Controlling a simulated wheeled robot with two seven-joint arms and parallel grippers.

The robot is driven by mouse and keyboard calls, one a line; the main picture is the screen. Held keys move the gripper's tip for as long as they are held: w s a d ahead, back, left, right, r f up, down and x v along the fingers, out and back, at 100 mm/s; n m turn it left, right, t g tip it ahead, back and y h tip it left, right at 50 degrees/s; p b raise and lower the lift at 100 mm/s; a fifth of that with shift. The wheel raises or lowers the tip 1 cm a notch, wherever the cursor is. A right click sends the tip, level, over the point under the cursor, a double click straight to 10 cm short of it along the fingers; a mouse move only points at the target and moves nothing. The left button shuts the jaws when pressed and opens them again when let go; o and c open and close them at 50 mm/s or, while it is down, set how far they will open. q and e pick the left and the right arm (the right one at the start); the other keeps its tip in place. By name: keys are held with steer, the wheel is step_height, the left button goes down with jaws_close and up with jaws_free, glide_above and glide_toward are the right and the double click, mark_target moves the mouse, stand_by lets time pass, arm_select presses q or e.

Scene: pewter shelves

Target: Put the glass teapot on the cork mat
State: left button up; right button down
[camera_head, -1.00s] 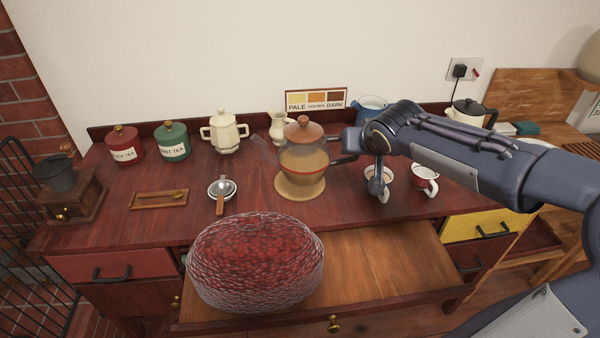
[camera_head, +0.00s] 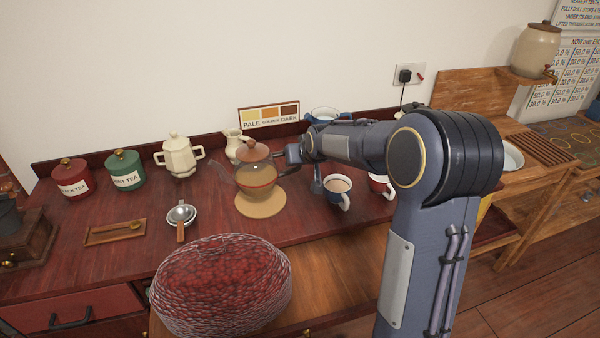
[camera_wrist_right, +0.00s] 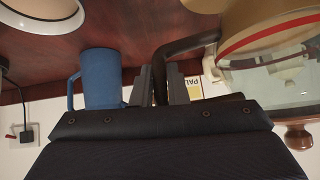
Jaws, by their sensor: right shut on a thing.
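The glass teapot (camera_head: 257,175) has a brown lid, amber contents and a red band. In the head view it overlaps the back part of the round cork mat (camera_head: 262,207), its spout to the left. I cannot tell whether its base touches the mat. My right gripper (camera_head: 285,157) is at the teapot's right side, shut on its dark handle. In the right wrist view the handle (camera_wrist_right: 185,45) passes between the fingers of my gripper (camera_wrist_right: 160,85), with the teapot's glass body (camera_wrist_right: 275,70) at the right. My left gripper is out of view.
Behind are a cream jug (camera_head: 235,142) and a colour card (camera_head: 269,116). A strainer (camera_head: 181,214) lies left.

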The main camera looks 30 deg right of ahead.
steer(key=f, duration=0.1)
steer(key=w+f, duration=0.1)
steer(key=f, duration=0.1)
steer(key=w+d+f, duration=0.1)
steer(key=f, duration=0.1)
steer(key=shift+f, duration=0.25)
steer(key=c, duration=1.8)
jaws_free()
steer(key=shift+s+f, duration=0.1)
steer(key=shift+f, duration=0.05)
steer(key=shift+c, duration=0.2)
steer(key=o, duration=0.4)
